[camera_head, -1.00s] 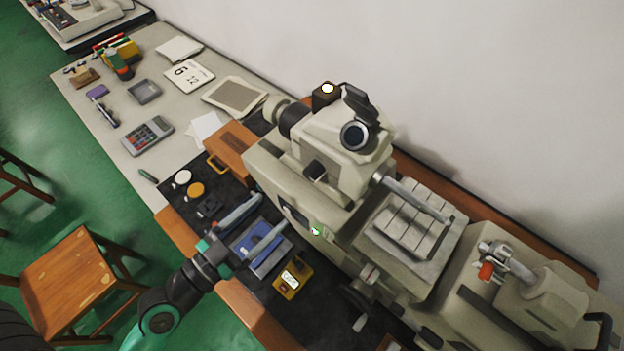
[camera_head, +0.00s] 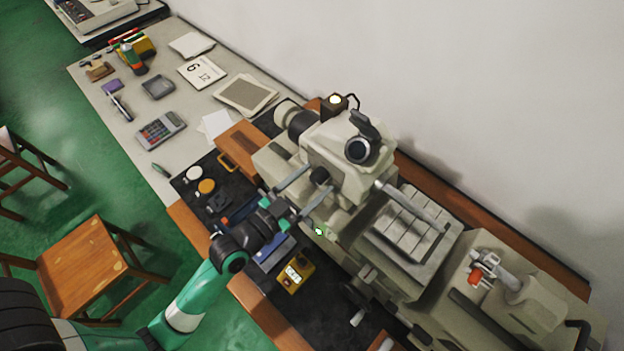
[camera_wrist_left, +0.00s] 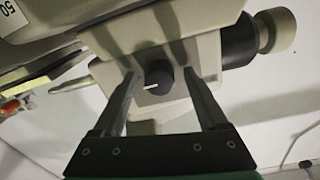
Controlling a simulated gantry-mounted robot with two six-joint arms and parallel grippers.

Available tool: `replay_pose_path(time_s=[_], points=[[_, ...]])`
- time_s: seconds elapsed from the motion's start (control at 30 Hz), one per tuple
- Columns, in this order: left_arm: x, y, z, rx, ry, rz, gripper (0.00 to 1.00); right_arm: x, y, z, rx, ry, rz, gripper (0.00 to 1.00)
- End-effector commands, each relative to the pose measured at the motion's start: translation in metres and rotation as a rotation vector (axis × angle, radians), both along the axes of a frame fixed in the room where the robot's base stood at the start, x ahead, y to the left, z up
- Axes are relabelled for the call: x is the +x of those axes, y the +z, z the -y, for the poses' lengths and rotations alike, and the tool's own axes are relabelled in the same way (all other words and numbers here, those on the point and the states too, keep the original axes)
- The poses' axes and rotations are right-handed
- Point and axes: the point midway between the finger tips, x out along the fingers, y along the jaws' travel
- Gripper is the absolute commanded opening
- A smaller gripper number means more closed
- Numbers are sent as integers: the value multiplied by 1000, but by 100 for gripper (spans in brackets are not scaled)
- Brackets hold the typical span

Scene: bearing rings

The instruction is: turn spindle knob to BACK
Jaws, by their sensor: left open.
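The spindle knob (camera_head: 320,176) is a small black round knob on the front of the cream machine head (camera_head: 345,150). In the left wrist view the knob (camera_wrist_left: 159,76) shows a short white pointer line on its face, aimed left and slightly down. My left gripper (camera_head: 318,181) is open in front of the machine head. In the wrist view the left gripper (camera_wrist_left: 160,76) has one finger on each side of the knob, with a gap on both sides. Whether the fingertips reach as deep as the knob is hard to tell. My right gripper does not show.
A blue box (camera_head: 270,245) and a yellow gauge (camera_head: 294,274) lie on the black mat below my left arm. The machine's slotted table (camera_head: 410,226) and a hand crank (camera_head: 358,300) stand to the right. A black cylinder (camera_wrist_left: 240,42) sits beside the knob.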

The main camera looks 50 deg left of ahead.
Motion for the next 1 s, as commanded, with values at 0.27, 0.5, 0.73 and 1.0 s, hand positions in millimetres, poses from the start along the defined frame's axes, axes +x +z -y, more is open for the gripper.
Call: replay_pose_path(time_s=[0.27, 0.5, 0.73, 1.0], points=[[0, 0, 0, 0, 0, 0, 33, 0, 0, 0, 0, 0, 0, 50], [0, 0, 0, 0, 0, 0, 0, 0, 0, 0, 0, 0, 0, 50], [0, 0, 0, -16, 0, 2, 0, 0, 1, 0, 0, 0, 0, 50], [0, 1, 0, -124, 0, 16, 0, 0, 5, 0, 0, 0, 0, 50]])
